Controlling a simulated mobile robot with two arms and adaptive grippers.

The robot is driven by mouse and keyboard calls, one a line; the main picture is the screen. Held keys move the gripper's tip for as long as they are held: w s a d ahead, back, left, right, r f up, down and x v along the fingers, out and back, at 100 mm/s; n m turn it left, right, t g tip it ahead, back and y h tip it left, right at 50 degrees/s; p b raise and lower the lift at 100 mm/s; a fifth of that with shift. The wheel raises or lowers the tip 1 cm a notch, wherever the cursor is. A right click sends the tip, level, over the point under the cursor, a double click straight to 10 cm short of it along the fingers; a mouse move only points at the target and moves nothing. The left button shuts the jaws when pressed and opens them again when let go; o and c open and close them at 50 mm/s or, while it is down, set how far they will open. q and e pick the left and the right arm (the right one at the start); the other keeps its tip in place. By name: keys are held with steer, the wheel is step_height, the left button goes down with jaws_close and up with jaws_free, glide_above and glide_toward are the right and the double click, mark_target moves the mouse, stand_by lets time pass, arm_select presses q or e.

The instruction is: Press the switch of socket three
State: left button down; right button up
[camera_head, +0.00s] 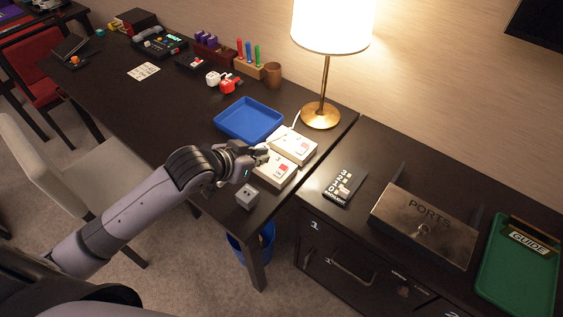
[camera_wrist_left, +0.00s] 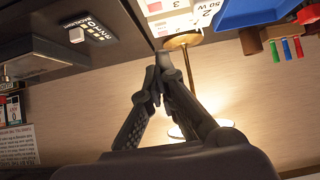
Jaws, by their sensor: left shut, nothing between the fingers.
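Two cream socket blocks sit side by side near the desk's right end, a front one (camera_head: 271,178) and a rear one (camera_head: 288,134). In the left wrist view a block marked 3 (camera_wrist_left: 176,4) shows at the top edge, beside a part marked 2 and 50 W (camera_wrist_left: 207,13). My left gripper (camera_head: 262,154) is shut and empty, over or beside the blocks' left side; contact cannot be told. My right gripper is out of view.
A blue tray (camera_head: 248,119) lies behind the blocks, and a lit lamp (camera_head: 321,115) stands right of it. A grey cube (camera_head: 247,197) sits at the desk's front edge. The lower cabinet at right holds a dark labelled panel (camera_head: 344,187) and a PORTS box (camera_head: 425,225).

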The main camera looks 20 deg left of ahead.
arm_select(q)
glide_above(282, 171)
steer(key=s, duration=0.1)
steer(key=f, duration=0.5)
steer(key=shift+a+f, duration=0.25)
steer(key=shift+f, duration=0.05)
steer(key=f, duration=0.1)
steer(key=w+f, duration=0.1)
steer(key=f, duration=0.1)
steer(key=shift+d+f+p, duration=0.15)
steer(key=shift+f+p, duration=0.1)
steer(key=shift+p, duration=0.15)
steer(key=shift+f, duration=0.55)
steer(key=shift+w+f+p, duration=0.15)
steer(key=shift+p, duration=0.25)
steer(key=shift+f, duration=0.1)
